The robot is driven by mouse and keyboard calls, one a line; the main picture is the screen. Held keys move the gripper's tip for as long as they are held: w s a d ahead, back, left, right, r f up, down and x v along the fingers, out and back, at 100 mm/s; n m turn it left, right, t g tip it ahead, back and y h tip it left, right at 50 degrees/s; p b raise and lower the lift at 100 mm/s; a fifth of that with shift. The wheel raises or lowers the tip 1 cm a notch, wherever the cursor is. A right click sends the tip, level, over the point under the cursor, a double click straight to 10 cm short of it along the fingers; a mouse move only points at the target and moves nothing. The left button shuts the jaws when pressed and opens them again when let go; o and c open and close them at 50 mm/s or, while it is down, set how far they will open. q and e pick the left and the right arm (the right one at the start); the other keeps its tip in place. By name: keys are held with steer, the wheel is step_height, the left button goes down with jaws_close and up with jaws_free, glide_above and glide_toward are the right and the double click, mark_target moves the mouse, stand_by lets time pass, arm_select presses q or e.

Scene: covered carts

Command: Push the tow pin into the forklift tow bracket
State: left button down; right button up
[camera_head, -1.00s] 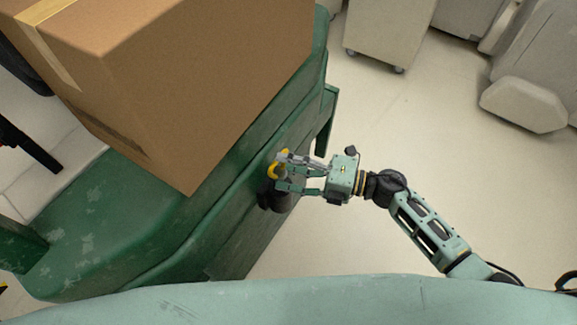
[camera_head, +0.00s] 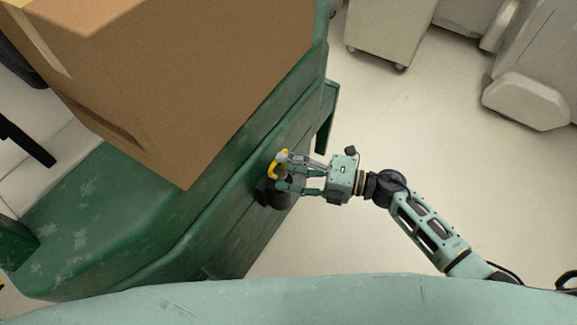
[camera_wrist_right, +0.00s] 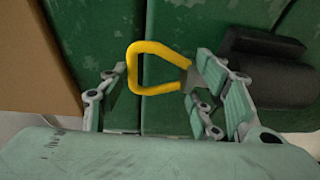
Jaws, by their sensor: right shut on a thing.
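The tow pin's yellow loop handle (camera_head: 274,170) shows at the tips of my right gripper (camera_head: 285,172), against the green forklift's side. In the right wrist view the yellow handle (camera_wrist_right: 143,70) lies across the space between the fingers, and its grey end (camera_wrist_right: 198,78) meets the right-hand fingers. My right gripper is shut on the tow pin. The black tow bracket (camera_head: 268,192) sits on the green side right by the fingertips and shows in the wrist view (camera_wrist_right: 268,68) beside the right-hand fingers. The pin's shaft and the bracket's hole are hidden. My left gripper is not in view.
A large cardboard box (camera_head: 190,80) rests on the green forklift (camera_head: 90,235) and overhangs near its edge. A covered cart (camera_head: 385,30) on casters stands at the back, with pale covered shapes (camera_head: 525,100) at the right. The floor right of the forklift is clear.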

mark_target(286, 175)
steer(key=shift+f+b, duration=1.15)
steer(key=shift+f, duration=0.1)
steer(key=o, duration=1.6)
steer(key=shift+o, duration=0.8)
steer(key=shift+s+f, duration=0.1)
steer(key=shift+f, duration=0.1)
steer(key=shift+f, duration=0.1)
steer(key=shift+s+d+f, duration=0.1)
steer(key=shift+f, duration=0.05)
steer(key=r+v, duration=0.1)
steer(key=v, duration=1)
steer(key=shift+d, duration=0.35)
